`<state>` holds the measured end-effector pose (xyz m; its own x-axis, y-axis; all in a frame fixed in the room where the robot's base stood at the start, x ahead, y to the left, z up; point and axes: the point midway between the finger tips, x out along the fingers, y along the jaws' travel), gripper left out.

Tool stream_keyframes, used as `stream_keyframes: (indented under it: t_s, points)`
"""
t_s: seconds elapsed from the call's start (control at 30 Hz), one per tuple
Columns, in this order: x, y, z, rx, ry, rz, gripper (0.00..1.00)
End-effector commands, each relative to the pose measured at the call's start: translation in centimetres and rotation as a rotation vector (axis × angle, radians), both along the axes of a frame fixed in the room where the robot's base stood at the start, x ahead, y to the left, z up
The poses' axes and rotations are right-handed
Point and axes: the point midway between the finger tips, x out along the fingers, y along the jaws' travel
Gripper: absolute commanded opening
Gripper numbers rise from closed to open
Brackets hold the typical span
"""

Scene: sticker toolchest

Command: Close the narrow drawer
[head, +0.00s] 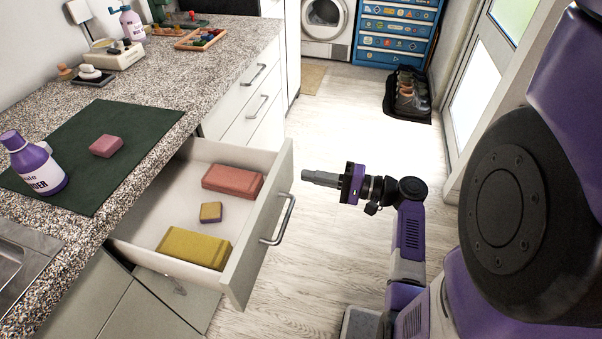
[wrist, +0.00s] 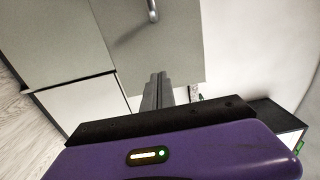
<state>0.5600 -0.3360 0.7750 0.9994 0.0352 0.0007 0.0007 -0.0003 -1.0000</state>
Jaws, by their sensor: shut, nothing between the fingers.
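One drawer (head: 276,222) stands pulled far out from the counter on the left, with a pale front and a metal bar handle. It is the only drawer I see open; I cannot tell from its shape alone whether it is the narrow one. It holds a red box (head: 233,180), a small yellow block (head: 211,212) and a larger yellow box (head: 193,248). My gripper (head: 305,177) is shut and empty, to the right of the drawer front and apart from it in the picture. In the wrist view its fingers (wrist: 158,88) point toward a grey panel (wrist: 120,45) with a bar handle.
The speckled counter (head: 218,80) carries a green mat (head: 75,150), a purple-and-white bottle (head: 38,170) and a pink block (head: 106,146). Closed drawers (head: 255,125) lie farther along. A blue tool chest (head: 393,42) and a shoe tray (head: 408,96) stand at the back. The middle floor is clear.

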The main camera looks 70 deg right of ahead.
Motion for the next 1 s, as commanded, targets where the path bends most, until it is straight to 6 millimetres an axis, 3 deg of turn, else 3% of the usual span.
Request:
stream_keyframes:
  t_s: [0.2, 0.77, 1.0]
  points:
    - [2.4, 0.1, 0.0, 0.0, 0.001, 0.0, 0.0]
    - [3.2, 0.1, 0.0, 0.0, 0.001, 0.0, 0.0]
    - [5.8, 0.3, 0.0, 0.0, 0.0, 0.004, 0.0]
